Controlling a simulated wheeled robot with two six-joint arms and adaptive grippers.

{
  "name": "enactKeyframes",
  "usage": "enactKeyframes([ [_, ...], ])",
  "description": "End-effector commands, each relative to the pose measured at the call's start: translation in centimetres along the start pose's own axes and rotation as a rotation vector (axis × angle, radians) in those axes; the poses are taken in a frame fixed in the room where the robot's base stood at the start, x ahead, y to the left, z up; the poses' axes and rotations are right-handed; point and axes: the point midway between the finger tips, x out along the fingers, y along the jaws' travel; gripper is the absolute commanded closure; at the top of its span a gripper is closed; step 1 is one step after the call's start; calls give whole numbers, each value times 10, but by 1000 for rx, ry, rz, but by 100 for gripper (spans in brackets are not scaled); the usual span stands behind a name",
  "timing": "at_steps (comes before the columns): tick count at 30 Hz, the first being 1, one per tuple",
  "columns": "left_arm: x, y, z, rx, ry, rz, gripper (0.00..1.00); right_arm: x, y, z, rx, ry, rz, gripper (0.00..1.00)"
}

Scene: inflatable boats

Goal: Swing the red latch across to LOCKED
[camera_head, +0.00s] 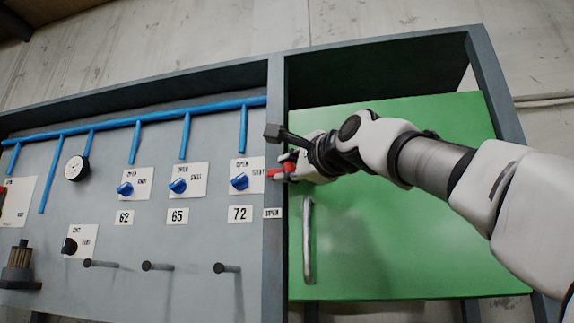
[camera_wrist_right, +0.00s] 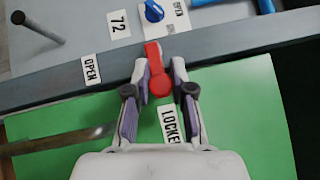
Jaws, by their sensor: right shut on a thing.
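The red latch (camera_wrist_right: 156,68) shows between the fingers of my right gripper (camera_wrist_right: 160,66) in the right wrist view, with its rounded end nearer the camera. In the head view the red latch (camera_head: 280,173) is partly hidden by my right gripper (camera_head: 290,167), which is shut on it at the grey post left of the green door. A white LOCKED label (camera_wrist_right: 170,122) lies between the fingers' bases, over the green door, partly covered. A white OPEN label (camera_wrist_right: 92,70) is on the grey post, left of the latch. My left gripper is not in view.
The green door (camera_head: 400,240) has a vertical metal handle (camera_head: 307,240) just below my right gripper. Left of the post is a grey panel (camera_head: 200,230) with blue knobs (camera_head: 239,181), blue pipes, a gauge (camera_head: 76,168) and several protruding pegs (camera_head: 227,268).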

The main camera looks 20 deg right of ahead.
Motion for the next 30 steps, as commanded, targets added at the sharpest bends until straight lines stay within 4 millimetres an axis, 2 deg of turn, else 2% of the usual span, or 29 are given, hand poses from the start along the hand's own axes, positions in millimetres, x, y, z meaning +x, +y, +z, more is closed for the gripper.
enactKeyframes([
  [1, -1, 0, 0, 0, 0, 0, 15, -2, -6, 0, -1, 0, -13, 100],
  [8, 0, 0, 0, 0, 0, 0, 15, -2, -6, 0, 0, 0, -14, 100],
  [9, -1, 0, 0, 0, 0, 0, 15, -2, -6, 0, 0, 0, -14, 63],
  [10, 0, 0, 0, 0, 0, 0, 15, -2, -6, 0, 0, 0, -13, 53],
  [25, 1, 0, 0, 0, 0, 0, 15, 0, 0, 0, 2, 0, -5, 53],
  [30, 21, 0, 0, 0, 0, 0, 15, -1, 11, -1, 59, 0, -62, 53],
])
